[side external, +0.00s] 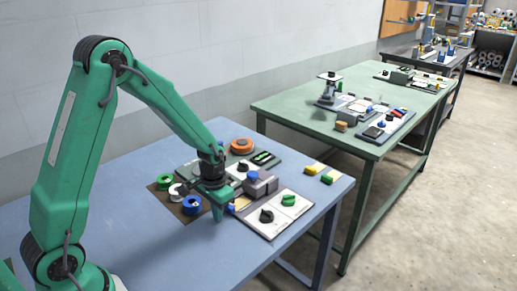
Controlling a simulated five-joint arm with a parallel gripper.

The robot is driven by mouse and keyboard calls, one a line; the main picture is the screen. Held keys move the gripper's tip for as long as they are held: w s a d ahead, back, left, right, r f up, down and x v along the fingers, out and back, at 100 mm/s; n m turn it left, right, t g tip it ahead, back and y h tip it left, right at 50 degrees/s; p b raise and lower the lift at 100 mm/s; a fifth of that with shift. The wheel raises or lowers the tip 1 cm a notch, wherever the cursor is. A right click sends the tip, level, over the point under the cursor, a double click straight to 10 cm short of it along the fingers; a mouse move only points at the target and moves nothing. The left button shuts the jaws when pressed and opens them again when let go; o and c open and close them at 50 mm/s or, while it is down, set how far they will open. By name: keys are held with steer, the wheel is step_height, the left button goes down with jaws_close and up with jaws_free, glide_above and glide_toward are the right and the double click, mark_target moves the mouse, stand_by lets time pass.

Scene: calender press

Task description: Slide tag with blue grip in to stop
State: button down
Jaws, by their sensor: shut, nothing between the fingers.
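A small pale tag (242,202) with what looks like a blue grip (232,208) at its left end lies on the board in front of the grey block (262,184). Its right part is close to the block, and I cannot tell how far it goes in. My gripper (218,218) is shut and empty, pointing down just left of the blue grip. I cannot tell whether it touches the grip. My gripper and wrist hide part of the board's left side.
A black knob (266,215) and a green knob (289,199) stand on pale plates to the right. A dark mat with green, white and blue rolls (192,205) lies left of my gripper. An orange roll (242,146) is behind. The blue table's (150,255) front is clear.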

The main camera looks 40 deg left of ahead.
mark_target(241, 202)
steer(key=shift+w, duration=1.9)
steer(key=shift+w, duration=0.5)
steer(key=shift+w+d, duration=0.1)
steer(key=shift+w, duration=1.9)
steer(key=shift+s+r, duration=0.15)
steer(key=shift+r, duration=0.8)
steer(key=shift+s+r, duration=0.15)
steer(key=shift+r, duration=0.8)
steer(key=shift+s+r, duration=0.3)
steer(key=shift+r, duration=0.25)
steer(key=shift+s+r, duration=0.3)
steer(key=shift+r, duration=0.25)
